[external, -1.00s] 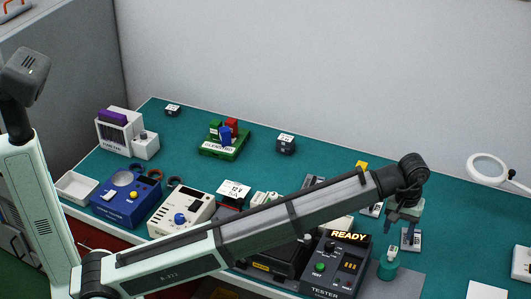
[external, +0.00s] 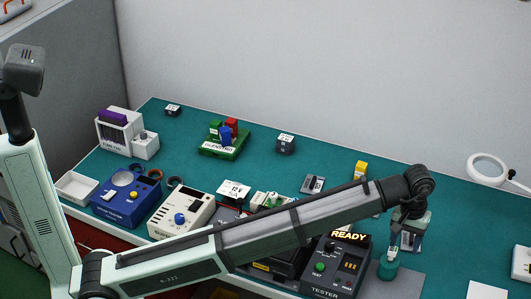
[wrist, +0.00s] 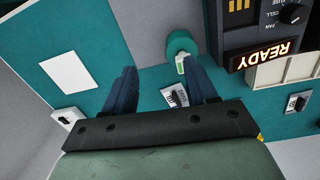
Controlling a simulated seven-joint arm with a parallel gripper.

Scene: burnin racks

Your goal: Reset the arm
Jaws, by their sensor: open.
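My gripper (external: 405,238) hangs at the end of my arm over the right part of the teal bench. In the wrist view my gripper (wrist: 158,82) has its two dark fingers wide apart with nothing held between them. A small grey module with a white label (wrist: 176,98) lies beyond the fingers, partly hidden by the right finger. The bottle also shows near the right finger in the wrist view (wrist: 180,42).
The tester (external: 335,265) with a lit READY sign stands left of the bottle. A ring lamp (external: 487,170) is at the right. A white pad (external: 487,290) lies at the front right. My forearm passes above several devices.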

